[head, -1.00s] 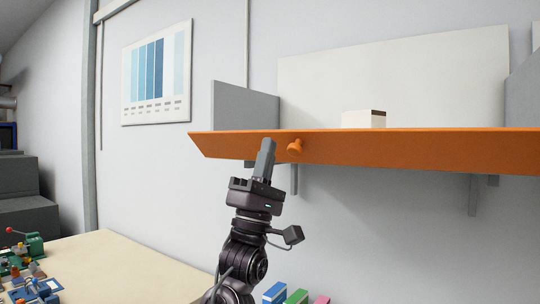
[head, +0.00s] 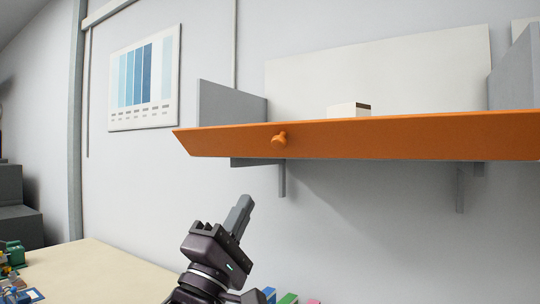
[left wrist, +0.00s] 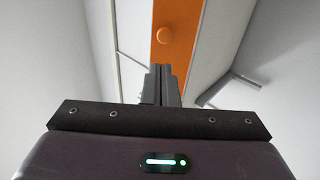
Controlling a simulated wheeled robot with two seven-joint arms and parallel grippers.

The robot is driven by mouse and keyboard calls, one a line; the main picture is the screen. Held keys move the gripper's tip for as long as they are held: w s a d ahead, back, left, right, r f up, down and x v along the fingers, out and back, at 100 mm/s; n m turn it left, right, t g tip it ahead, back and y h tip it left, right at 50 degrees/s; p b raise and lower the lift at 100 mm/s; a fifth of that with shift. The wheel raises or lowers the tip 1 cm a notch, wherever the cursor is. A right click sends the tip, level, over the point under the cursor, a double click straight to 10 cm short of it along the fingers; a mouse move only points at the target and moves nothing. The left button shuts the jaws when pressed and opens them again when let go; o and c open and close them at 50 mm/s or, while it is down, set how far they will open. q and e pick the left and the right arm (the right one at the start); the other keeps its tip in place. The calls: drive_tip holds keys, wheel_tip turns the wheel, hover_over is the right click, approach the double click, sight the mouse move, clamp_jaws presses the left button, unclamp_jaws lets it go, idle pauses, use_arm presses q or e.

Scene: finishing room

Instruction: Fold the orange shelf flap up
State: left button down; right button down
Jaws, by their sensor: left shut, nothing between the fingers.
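The orange shelf flap (head: 370,138) runs along the front of the wall shelf in the head view, its face tilted toward me. A round orange knob (head: 279,139) sticks out near its left end. My left gripper (head: 242,203) is shut and empty, below and a little left of the knob, apart from the flap. My right gripper is in neither view.
A white box (head: 348,110) stands on the shelf behind the flap. Grey side panels (head: 232,104) and brackets (head: 282,180) frame the shelf. A beige table (head: 95,272) is at lower left, with coloured boxes (head: 288,298) at the bottom edge.

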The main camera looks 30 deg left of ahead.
use_arm(q)
drive_tip(key=p, duration=0.8)
approach(279, 136)
drive_tip(key=x, duration=0.5)
drive_tip(key=shift+w+a+f, duration=0.1)
drive_tip(key=shift+w+f, duration=0.2)
drive_tip(key=shift+w+r, duration=0.2)
drive_tip(key=shift+w, duration=0.2)
drive_tip(key=shift+r, duration=0.3)
drive_tip(key=shift+w+r+p, duration=0.2)
drive_tip(key=shift+r+p, duration=0.2)
drive_tip(key=shift+r, duration=0.45)
drive_tip(key=shift+w+r+p, duration=0.2)
drive_tip(key=shift+r+p, duration=0.2)
drive_tip(key=shift+r, duration=0.45)
drive_tip(key=shift+r+p+x, duration=0.2)
drive_tip(key=shift+p+x, duration=0.1)
drive_tip(key=shift+x, duration=1.7)
drive_tip(key=shift+d, duration=0.2)
